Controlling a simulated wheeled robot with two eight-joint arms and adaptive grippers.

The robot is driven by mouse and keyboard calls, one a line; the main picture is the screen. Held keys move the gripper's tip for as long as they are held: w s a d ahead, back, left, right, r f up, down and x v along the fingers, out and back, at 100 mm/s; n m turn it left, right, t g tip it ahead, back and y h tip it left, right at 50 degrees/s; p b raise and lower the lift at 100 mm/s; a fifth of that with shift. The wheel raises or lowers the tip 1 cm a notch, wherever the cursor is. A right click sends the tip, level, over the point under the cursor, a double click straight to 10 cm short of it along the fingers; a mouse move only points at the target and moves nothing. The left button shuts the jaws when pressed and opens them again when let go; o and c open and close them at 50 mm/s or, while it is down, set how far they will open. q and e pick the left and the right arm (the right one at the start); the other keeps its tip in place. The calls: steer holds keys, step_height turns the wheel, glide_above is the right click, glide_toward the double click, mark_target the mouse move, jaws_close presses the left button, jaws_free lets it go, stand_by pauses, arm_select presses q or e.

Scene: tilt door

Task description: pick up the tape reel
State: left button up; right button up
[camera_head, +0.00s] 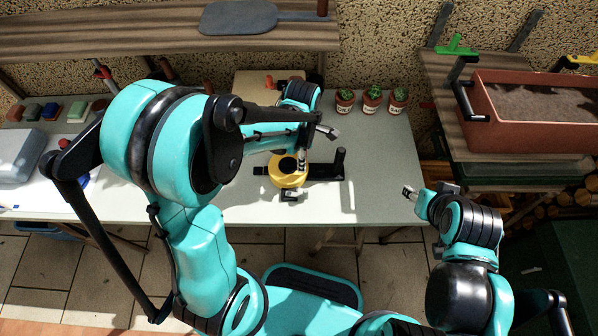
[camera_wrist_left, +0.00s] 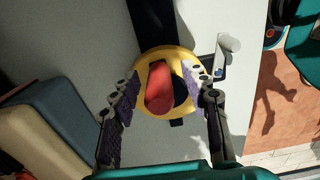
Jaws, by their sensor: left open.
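The tape reel (camera_head: 284,178) is a yellow ring lying on the table around a dark centre, at the middle of the head view. In the left wrist view the reel (camera_wrist_left: 146,72) lies between my fingers, with a red cylinder (camera_wrist_left: 158,88) over its middle; I cannot tell if they are joined. My left gripper (camera_head: 315,147) is open above the reel, its fingers apart on both sides in the wrist view (camera_wrist_left: 163,77). Contact is not clear. My right gripper (camera_head: 428,190) looks open and empty, off the table's right edge.
A black bar with an upright handle (camera_head: 340,160) extends right of the reel. Several potted cacti (camera_head: 372,99) stand behind on the table. Coloured blocks (camera_head: 50,111) and a grey case (camera_head: 20,155) are at the left. A soil-filled planter (camera_head: 545,134) is at the right.

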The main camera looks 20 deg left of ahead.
arm_select(q)
steer(key=shift+f, duration=0.5)
steer(key=shift+r, duration=0.1)
jaws_close()
